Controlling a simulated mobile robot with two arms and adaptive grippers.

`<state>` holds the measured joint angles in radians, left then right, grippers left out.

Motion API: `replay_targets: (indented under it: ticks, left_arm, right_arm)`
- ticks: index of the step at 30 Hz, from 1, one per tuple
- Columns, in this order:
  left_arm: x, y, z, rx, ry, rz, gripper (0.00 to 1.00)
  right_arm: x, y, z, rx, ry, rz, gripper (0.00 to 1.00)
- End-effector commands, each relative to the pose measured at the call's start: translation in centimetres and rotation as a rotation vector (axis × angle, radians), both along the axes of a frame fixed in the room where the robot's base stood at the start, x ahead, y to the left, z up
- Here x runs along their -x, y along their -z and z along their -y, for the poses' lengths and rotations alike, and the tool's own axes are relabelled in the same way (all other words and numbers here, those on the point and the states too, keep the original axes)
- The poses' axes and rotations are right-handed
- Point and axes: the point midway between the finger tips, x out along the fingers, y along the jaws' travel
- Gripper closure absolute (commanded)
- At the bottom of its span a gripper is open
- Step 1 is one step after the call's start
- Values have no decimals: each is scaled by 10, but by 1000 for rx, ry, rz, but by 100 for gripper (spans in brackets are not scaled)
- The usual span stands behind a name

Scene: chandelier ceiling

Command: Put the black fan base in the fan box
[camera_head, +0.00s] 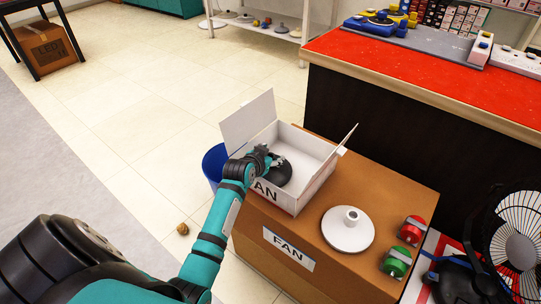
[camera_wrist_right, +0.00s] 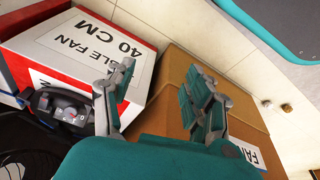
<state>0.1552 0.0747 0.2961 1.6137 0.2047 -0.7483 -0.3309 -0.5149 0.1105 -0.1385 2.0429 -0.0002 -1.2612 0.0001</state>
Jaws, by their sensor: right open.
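The white fan box (camera_head: 318,183), marked FAN, stands with its flaps open on a brown carton. A round black fan base (camera_head: 279,173) is inside it, partly hidden by my left gripper. My left gripper (camera_head: 267,158) is over the box's left side, right at the black base. Its fingers are too small to show whether they are open or grip the base. My right gripper (camera_wrist_right: 158,88) is open and empty in the right wrist view, with its fingers well apart. It is not visible in the head view.
A white round base (camera_head: 347,236) and red-green rolls (camera_head: 397,262) sit on the brown carton (camera_head: 300,262). A fan (camera_head: 518,235) stands at right. A blue bin (camera_head: 214,165) is behind my left arm. The red-topped counter (camera_head: 430,80) stands behind. The left floor is mostly clear.

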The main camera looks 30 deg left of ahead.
Motion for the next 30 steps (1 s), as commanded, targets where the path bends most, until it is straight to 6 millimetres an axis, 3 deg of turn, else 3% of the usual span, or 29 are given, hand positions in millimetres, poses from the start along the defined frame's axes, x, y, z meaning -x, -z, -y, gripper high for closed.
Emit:
replay_targets:
  ticks: [9,14,21,30]
  left_arm:
    - [5,-4,1,-1,0,0,46]
    - [26,-17,4,-2,0,0,46]
    - [70,-43,11,-2,1,0,46]
    - [101,-60,16,-1,0,0,46]
  right_arm:
    - [-1,-1,0,-1,0,5,46]
    - [3,28,0,1,-3,-17,46]
    - [16,72,1,3,-7,-41,46]
    - [28,99,3,5,-10,-55,46]
